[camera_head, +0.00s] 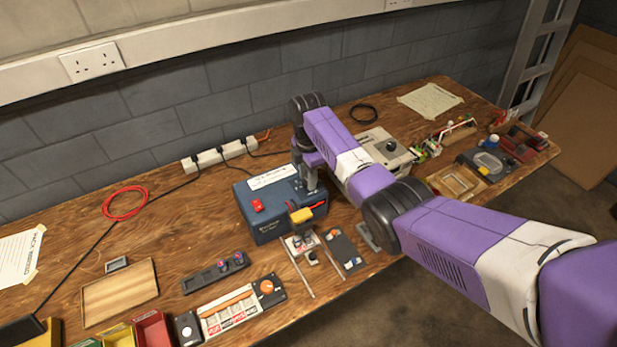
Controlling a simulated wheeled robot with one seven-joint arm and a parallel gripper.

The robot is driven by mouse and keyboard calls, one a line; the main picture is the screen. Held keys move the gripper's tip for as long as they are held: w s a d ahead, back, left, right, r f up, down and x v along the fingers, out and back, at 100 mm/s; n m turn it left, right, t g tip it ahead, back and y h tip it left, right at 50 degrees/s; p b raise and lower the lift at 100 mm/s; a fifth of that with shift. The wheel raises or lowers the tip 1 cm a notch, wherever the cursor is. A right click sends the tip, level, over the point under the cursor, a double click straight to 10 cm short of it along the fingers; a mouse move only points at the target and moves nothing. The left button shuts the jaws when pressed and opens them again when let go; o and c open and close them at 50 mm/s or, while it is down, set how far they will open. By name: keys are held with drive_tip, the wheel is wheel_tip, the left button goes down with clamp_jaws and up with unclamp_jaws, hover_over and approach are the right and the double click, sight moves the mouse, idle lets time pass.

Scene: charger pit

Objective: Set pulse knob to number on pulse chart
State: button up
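My gripper (309,188) points down at the right side of a blue box (262,225); whether its fingers touch anything is hidden. The blue box has a red switch (257,205) and a white label (272,177) whose text is too small to read. I cannot tell which knob is the pulse knob. A dark knob (391,146) sits on a grey box (378,155) behind my arm, and an orange knob (267,286) sits on a panel at the front. Printed sheets lie at far left (20,262) and back right (430,99); I cannot tell which is the pulse chart.
A yellow block (300,215) on a small stand is just in front of the blue box. A power strip (220,154) and red cable (125,203) lie behind. A wooden board (119,292) and coloured bins (151,330) are at front left. Bare bench lies left of the box.

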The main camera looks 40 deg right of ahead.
drive_tip(key=shift+o, duration=0.9)
drive_tip(key=shift+r+b, duration=0.5)
drive_tip(key=shift+r, duration=3.4)
